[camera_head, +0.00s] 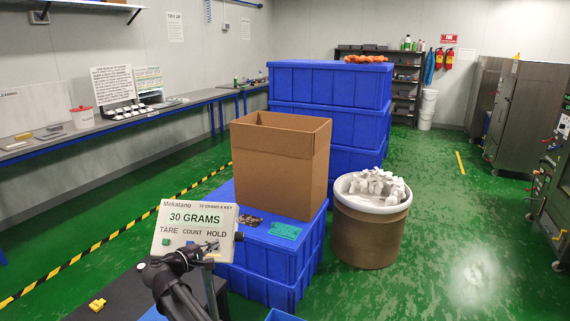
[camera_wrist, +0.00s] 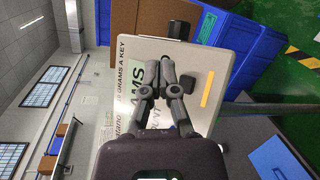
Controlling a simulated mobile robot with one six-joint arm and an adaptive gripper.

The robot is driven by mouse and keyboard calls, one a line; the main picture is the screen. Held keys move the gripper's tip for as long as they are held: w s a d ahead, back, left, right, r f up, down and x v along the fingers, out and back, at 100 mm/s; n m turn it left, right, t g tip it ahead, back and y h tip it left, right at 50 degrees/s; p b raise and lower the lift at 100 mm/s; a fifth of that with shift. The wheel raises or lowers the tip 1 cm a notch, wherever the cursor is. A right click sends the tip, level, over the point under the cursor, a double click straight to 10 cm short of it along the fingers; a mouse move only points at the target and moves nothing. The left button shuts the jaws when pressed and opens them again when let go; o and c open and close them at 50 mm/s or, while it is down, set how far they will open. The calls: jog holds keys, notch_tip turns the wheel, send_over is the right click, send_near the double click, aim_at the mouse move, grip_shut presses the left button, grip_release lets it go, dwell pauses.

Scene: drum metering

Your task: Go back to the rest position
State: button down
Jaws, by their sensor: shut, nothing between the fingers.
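My gripper (camera_head: 210,246) is just in front of the lower right part of the scale display box (camera_head: 172,240), at the bottom left of the head view. The display reads "30 GRAMS" over TARE, COUNT and HOLD. In the wrist view my gripper (camera_wrist: 160,68) has its two dark fingers together and empty. The pale display box (camera_wrist: 132,60) appears turned sideways behind them and partly hidden by them. I cannot tell whether the fingers touch it.
An open cardboard box (camera_head: 275,165) stands on blue crates (camera_head: 265,262) just beyond the display. A brown drum (camera_head: 368,232) heaped with white pieces stands to the right. Tall blue crates (camera_head: 330,85) rise behind. Green floor (camera_head: 465,235) is clear at right.

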jog(key=s+d+f+m+g+p, duration=0.1)
jog(key=d+f+m+g+p, duration=0.2)
jog(key=d, duration=1)
jog(key=s+d+f+m+g, duration=0.1)
jog(key=d+f+m+g, duration=0.3)
jog(key=d, duration=0.9)
jog(key=s+d+m+g+y+p, duration=0.4)
jog(key=s+d+m+g+y, duration=0.3)
jog(key=s+d, duration=0.7)
jog(key=shift+d+f+m+y+p, duration=0.4)
jog(key=shift+d+m+y, duration=0.25)
jog(key=shift+d, duration=0.35)
